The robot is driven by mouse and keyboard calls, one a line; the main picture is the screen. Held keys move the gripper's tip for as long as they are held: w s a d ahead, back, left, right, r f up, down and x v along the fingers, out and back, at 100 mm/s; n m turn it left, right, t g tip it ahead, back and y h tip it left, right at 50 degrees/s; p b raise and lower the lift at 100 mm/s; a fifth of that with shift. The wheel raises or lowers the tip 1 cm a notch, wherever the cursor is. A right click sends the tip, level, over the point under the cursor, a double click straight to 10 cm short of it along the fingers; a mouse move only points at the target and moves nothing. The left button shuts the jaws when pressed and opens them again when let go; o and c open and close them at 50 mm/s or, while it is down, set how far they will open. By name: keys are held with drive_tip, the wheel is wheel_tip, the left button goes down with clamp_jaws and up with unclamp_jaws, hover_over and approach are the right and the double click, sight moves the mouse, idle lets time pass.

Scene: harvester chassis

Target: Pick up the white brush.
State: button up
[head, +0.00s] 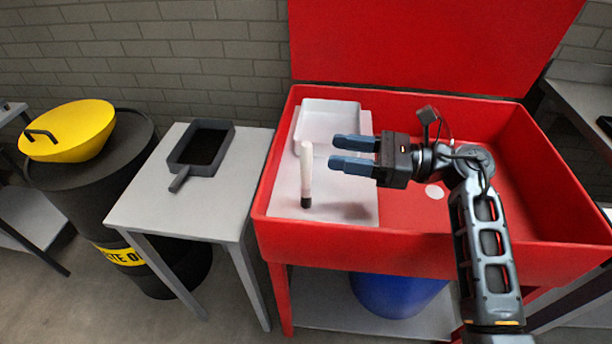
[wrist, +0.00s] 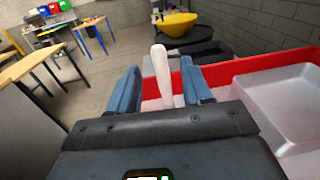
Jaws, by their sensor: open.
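The white brush (head: 307,170) stands upright on its dark end on a light board (head: 356,217) inside the red sink (head: 420,238). My gripper (head: 343,154) is open and level, to the right of the brush, with its blue fingertips pointing left toward it. A gap shows between the fingertips and the brush in the head view. In the wrist view the white brush (wrist: 161,72) appears between the two blue fingers (wrist: 163,88), a little left of centre. Its lower end is hidden there by the gripper body.
A white tray (head: 325,118) lies behind the brush in the sink. The sink's red front and left walls stand close to it. A grey table with a dark pan (head: 178,170) and a black barrel with a yellow funnel (head: 75,140) are at left. The sink's right side looks mostly clear.

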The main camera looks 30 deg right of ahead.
sight(306, 144)
drive_tip(key=p+x, duration=0.2)
drive_tip(key=x, duration=0.4)
drive_tip(key=shift+a+r, duration=0.1)
drive_tip(key=shift+a, duration=0.1)
drive_tip(key=shift+w+a, duration=0.35)
drive_tip(key=shift+c, duration=0.3)
clamp_jaws()
